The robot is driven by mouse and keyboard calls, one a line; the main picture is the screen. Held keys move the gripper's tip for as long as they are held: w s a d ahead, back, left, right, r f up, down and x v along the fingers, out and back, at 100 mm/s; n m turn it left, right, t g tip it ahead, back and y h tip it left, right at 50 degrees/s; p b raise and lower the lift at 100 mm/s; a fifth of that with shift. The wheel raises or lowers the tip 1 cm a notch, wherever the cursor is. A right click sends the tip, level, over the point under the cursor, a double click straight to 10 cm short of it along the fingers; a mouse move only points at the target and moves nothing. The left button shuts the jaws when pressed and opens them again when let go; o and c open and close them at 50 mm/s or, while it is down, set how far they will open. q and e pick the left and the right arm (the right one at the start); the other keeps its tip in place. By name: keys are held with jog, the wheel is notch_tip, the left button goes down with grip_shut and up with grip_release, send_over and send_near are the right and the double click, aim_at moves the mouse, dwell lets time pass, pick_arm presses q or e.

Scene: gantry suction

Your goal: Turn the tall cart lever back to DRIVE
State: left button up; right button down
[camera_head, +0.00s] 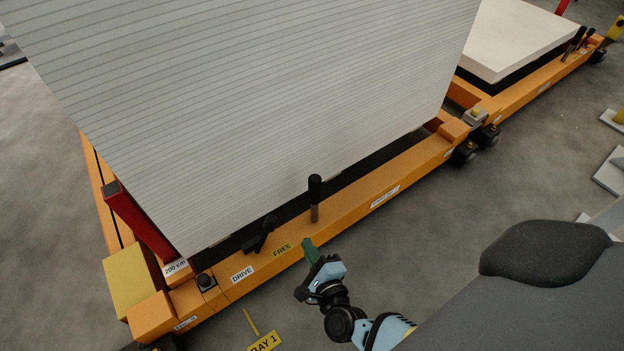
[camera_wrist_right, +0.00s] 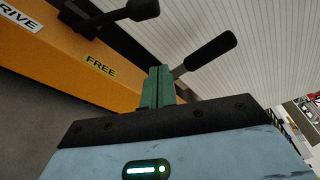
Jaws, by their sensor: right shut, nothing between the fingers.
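The tall cart is an orange frame (camera_head: 350,197) carrying a high stack of pale boards (camera_head: 260,90). Its side rail bears a DRIVE label (camera_head: 242,275) and, to the right, a FREE label (camera_head: 282,250). A short black lever (camera_head: 262,235) sits by these labels, tilted towards the right; its knob end shows in the wrist view (camera_wrist_right: 143,9). A taller lever with a black grip (camera_head: 315,187) stands upright right of FREE. My right gripper (camera_head: 307,243), with green fingers, is shut and empty just outside the rail, near FREE. In the wrist view its fingertips (camera_wrist_right: 158,72) overlap the taller lever's shaft; contact is unclear.
A lower orange cart with a pale slab (camera_head: 515,35) stands at the upper right. A red post (camera_head: 138,222) and a yellow block (camera_head: 130,280) are at the cart's left end. A BAY 1 floor label (camera_head: 264,342) lies in front.

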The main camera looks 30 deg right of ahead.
aim_at(264, 236)
jog(key=w+a+r+b, duration=0.1)
jog(key=w+a+b, duration=0.1)
jog(key=w, duration=0.4)
jog(key=shift+w+a, duration=0.2)
jog(key=shift+w, duration=0.2)
jog(key=shift+s+r, duration=0.1)
